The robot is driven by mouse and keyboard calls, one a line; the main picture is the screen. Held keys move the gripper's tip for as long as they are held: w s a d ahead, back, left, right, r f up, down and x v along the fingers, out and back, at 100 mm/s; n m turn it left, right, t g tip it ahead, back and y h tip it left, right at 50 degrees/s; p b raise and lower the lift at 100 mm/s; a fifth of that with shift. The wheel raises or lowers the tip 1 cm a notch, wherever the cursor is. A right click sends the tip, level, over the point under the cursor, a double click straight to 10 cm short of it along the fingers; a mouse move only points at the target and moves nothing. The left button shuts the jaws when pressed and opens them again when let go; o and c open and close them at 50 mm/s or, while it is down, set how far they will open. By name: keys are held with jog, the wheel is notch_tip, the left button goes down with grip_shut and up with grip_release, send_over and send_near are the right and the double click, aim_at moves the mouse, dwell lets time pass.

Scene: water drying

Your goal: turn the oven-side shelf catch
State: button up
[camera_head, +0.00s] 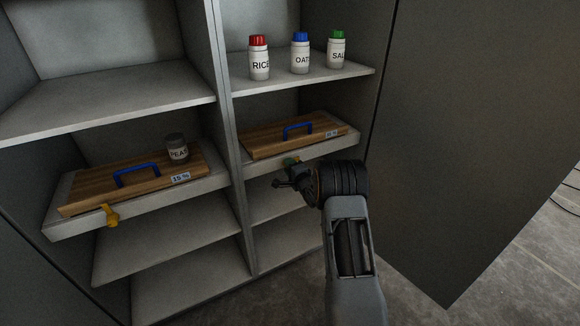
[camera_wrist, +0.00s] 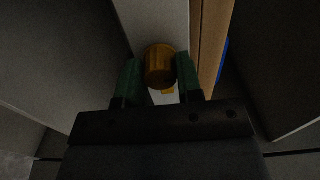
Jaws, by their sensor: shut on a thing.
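My gripper (camera_head: 288,172) is at the front edge of the right-hand middle shelf (camera_head: 320,151). In the wrist view, its two green fingertips (camera_wrist: 160,80) are shut on a round yellow-orange catch (camera_wrist: 160,64), one on each side. In the head view that catch is mostly hidden by the gripper. A second yellow catch (camera_head: 110,215) hangs at the front edge of the left-hand middle shelf (camera_head: 75,227), with nothing touching it. I cannot tell from the pictures which side the oven is on.
Wooden boards with blue handles lie on both middle shelves, the left board (camera_head: 85,195) and the right board (camera_head: 262,146). A PEAS jar (camera_head: 177,149) stands on the left board. RICE (camera_head: 259,60), OATS (camera_head: 300,55) and SALT (camera_head: 337,50) jars stand above right. An open door (camera_head: 470,130) is at right.

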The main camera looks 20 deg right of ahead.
dwell(0.3)
jog(key=o, duration=0.9)
jog(key=s, duration=0.4)
jog(key=s+d, duration=0.1)
jog(key=s, duration=0.4)
jog(key=s+p, duration=0.1)
jog(key=s, duration=0.3)
jog(key=shift+s+d, duration=0.3)
jog(key=shift+s, duration=0.05)
